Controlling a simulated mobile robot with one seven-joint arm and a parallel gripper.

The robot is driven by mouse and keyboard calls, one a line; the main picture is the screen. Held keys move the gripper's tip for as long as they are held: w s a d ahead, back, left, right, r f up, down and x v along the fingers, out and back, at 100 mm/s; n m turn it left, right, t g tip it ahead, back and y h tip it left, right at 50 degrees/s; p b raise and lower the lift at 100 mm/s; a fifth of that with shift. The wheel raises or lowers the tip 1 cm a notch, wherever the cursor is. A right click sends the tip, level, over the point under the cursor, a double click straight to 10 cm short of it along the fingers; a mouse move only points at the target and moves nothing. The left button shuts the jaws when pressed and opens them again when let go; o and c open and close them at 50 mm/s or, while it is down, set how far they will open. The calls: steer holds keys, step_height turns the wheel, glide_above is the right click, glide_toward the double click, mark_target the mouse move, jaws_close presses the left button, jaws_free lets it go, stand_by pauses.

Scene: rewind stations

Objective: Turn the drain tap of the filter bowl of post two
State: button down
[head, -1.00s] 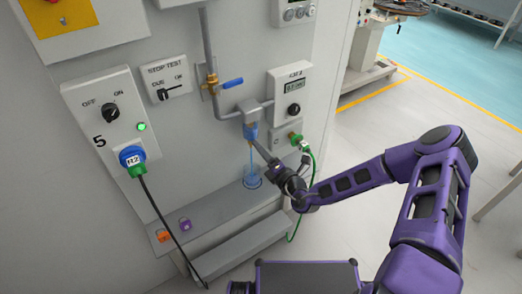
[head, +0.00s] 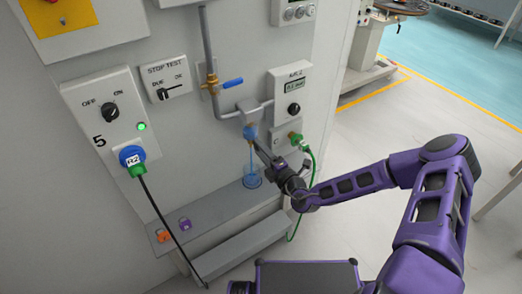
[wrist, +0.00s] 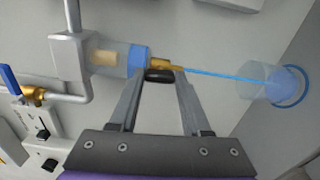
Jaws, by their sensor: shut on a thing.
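The filter bowl (head: 250,132) is a small clear bowl with a blue end, hung from a grey pipe on the panel. In the wrist view the bowl (wrist: 108,58) lies sideways, with a brass drain tap (wrist: 170,65) at its blue end. My gripper (wrist: 158,76) is shut on the tap's black handle, which sits between the fingertips. A thin blue stream (wrist: 215,74) runs from the tap into a clear cup (wrist: 258,84). In the head view my gripper (head: 258,150) is just below the bowl and partly hides the tap.
A brass valve with a blue lever (head: 232,83) is above left of the bowl. A green-ended hose connector (head: 296,139) is close right. A grey ledge (head: 222,200) carries the cup and two small padlocks (head: 184,224). A black cable hangs at left.

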steer(key=shift+c, duration=1.8)
jaws_free()
steer(key=v, duration=1.7)
steer(key=shift+s, duration=0.2)
steer(key=shift+d, duration=0.15)
